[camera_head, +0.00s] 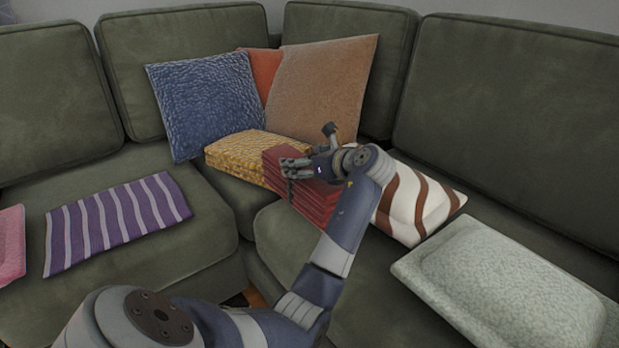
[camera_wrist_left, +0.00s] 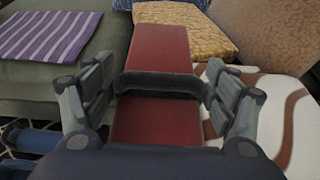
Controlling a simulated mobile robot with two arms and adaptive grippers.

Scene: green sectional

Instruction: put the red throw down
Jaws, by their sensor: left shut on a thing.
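The red throw (camera_head: 316,205) is a folded, layered block in the middle of the head view, at the sofa's corner. My left gripper (camera_head: 298,170) is shut on it from above, with the fingers at its upper side. In the left wrist view the throw (camera_wrist_left: 160,48) lies between the fingers of my left gripper (camera_wrist_left: 162,86), with a dark strap-like part across it. My arm hides part of its right side. I cannot tell whether its underside touches the seat. My right gripper is not in view.
A folded yellow throw (camera_head: 237,155) is just left of the red one, and a brown-and-white pillow (camera_head: 408,205) just right. A blue pillow (camera_head: 205,105) and a tan pillow (camera_head: 320,90) lean behind. A striped purple throw (camera_head: 118,218) and pale pillow (camera_head: 495,285) lie farther out.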

